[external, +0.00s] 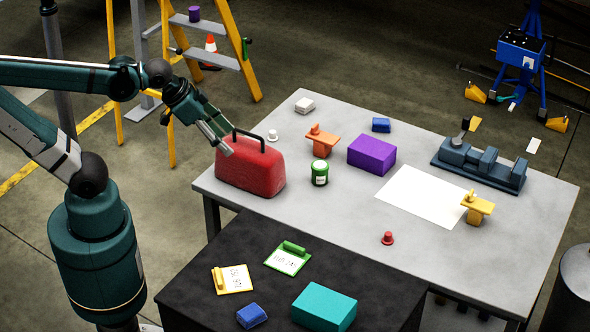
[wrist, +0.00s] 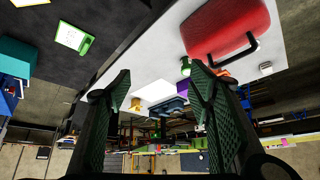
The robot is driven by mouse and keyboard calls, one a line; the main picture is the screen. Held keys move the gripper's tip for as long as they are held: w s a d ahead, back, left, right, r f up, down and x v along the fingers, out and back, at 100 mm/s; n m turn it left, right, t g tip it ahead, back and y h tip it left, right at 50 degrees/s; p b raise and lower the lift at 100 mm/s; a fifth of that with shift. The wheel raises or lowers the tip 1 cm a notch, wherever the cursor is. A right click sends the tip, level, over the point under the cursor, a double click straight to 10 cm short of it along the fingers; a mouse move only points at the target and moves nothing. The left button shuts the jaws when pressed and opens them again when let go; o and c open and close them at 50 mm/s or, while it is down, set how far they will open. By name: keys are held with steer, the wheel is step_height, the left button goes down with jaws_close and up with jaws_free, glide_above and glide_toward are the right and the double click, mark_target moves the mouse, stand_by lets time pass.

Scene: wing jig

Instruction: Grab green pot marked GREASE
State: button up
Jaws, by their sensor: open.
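The green pot (external: 320,173), with a white label and dark lid, stands upright on the grey table, right of the red toolbox-like can. The label is too small to read. In the wrist view a green piece of the pot (wrist: 186,66) shows beside the right finger, partly hidden. My gripper (external: 222,137) is open and empty, above the left end of the red can and apart from the pot. In the wrist view its two fingers (wrist: 160,85) are spread wide.
The red can (external: 250,168) with a black handle stands between my gripper and the pot. An orange clamp (external: 322,140) and a purple box (external: 372,154) are close behind the pot. A white sheet (external: 422,195) lies right. The table in front of the pot is clear.

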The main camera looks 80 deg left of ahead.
steer(key=w+a+m+g+p, duration=0.15)
steer(key=w+m, duration=0.25)
steer(key=w, duration=0.6)
steer(key=m+g+p, duration=0.1)
steer(key=m+g, duration=0.3)
steer(key=m, duration=0.4)
glide_toward(320, 164)
steer(key=s+d+r, duration=0.4)
steer(key=s, duration=0.1)
steer(key=w+a+f+m, duration=0.1)
steer(key=w+f, duration=0.1)
steer(key=f, duration=0.1)
steer(key=w+a+f+m+g, duration=0.1)
steer(key=w+f, duration=0.1)
steer(key=f, duration=0.1)
steer(key=w+a+f+m+p, duration=0.1)
steer(key=w+f, duration=0.1)
steer(key=f, duration=0.1)
steer(key=shift+a+f+m, duration=0.1)
steer(key=shift+a+m, duration=0.2)
steer(key=shift+m, duration=0.1)
steer(key=shift+w+a+f, duration=0.1)
steer(key=shift+f, duration=0.25)
steer(key=shift+f, duration=0.1)
steer(key=shift+f, duration=1.2)
steer(key=shift+f, duration=0.1)
